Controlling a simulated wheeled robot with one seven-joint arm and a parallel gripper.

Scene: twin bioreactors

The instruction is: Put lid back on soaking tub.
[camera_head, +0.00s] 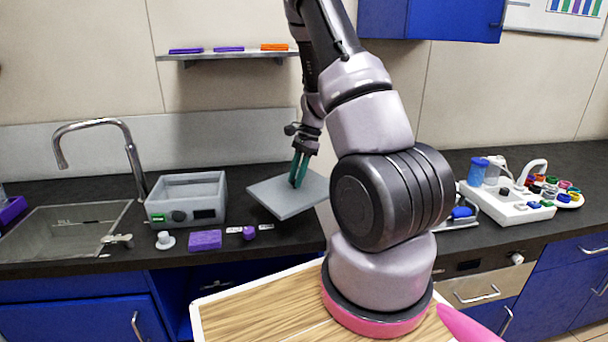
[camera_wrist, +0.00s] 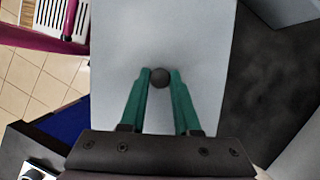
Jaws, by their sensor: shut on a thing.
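The soaking tub (camera_head: 187,200) is an open grey box on the dark counter, right of the sink. Its top is uncovered. The lid (camera_head: 283,199) is a flat grey plate to the right of the tub, apart from it and slightly tilted. My gripper (camera_head: 298,178) is shut on the lid's knob from above. In the wrist view the green fingers close on either side of the round dark knob (camera_wrist: 160,78), with the pale lid (camera_wrist: 205,40) filling the middle. In the head view the fingers hide the knob. I cannot tell whether the lid touches the counter.
A purple block (camera_head: 205,240), a small white piece (camera_head: 165,240) and a purple knob (camera_head: 249,232) lie in front of the tub. The sink (camera_head: 70,230) and tap (camera_head: 100,125) are at left. A shelf (camera_head: 225,56) hangs above. White equipment (camera_head: 507,200) stands at right.

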